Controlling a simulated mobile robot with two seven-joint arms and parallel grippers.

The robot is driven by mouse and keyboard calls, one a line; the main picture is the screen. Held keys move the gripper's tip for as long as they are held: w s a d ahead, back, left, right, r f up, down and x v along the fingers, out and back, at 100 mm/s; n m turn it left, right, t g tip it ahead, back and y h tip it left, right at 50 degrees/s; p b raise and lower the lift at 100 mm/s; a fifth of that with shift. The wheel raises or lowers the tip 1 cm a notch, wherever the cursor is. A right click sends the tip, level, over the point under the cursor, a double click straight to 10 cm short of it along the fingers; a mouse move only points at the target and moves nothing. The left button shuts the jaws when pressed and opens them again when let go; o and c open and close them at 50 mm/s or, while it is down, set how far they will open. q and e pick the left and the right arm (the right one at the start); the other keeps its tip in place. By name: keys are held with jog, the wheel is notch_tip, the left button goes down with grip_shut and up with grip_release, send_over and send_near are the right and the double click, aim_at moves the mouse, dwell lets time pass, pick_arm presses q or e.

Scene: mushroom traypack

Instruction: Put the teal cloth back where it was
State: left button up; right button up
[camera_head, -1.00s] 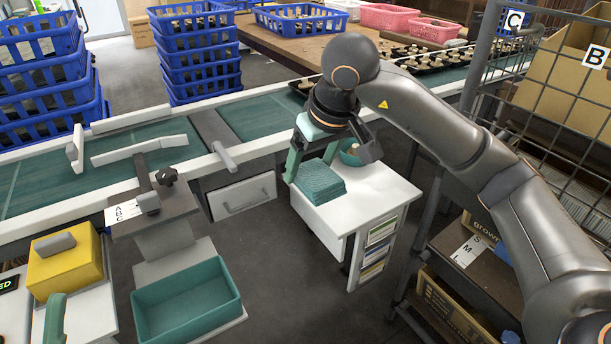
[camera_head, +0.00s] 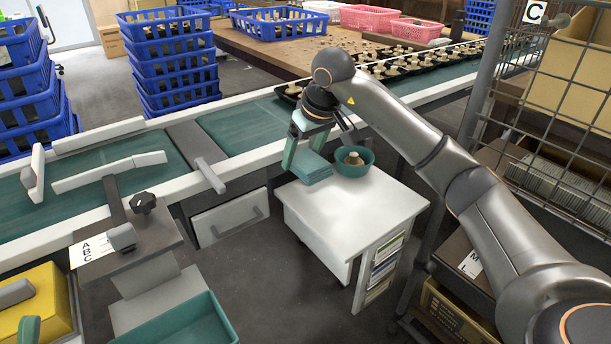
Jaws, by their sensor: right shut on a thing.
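The teal cloth (camera_head: 308,171) is a folded, flat square pad at the back left of the white table (camera_head: 352,208), left of a teal bowl (camera_head: 366,169). My right gripper (camera_head: 316,150) points down over the cloth, shut on it, with one finger at its left side. The far finger and part of the cloth's far side are hidden. I cannot tell whether the cloth touches the tabletop or hangs just above it. The bowl holds a pale brown thing. My left gripper does not show.
The front of the white table is bare. The conveyor (camera_head: 240,133) runs close behind it, and a wire mesh rack (camera_head: 560,110) stands at right. A teal bin (camera_head: 185,325) is at lower left, near a yellow box (camera_head: 48,318). A teal piece at the bottom left edge is cut off.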

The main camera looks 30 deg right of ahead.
aim_at(307, 151)
jog(key=f, duration=0.1)
jog(key=w+d+f, duration=0.1)
jog(key=shift+w+d+f+b, duration=0.25)
jog(key=shift+w+f+b, duration=0.1)
jog(key=shift+f, duration=0.05)
notch_tip(307, 151, down, 4)
jog(key=shift+w+d+r+b, duration=0.15)
jog(key=shift+r+b, duration=0.05)
jog(key=shift+b, duration=0.8)
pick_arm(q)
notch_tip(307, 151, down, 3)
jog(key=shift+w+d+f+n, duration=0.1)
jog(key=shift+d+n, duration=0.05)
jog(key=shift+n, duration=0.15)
pick_arm(e)
jog(key=shift+r, duration=0.1)
jog(key=o, duration=1.2)
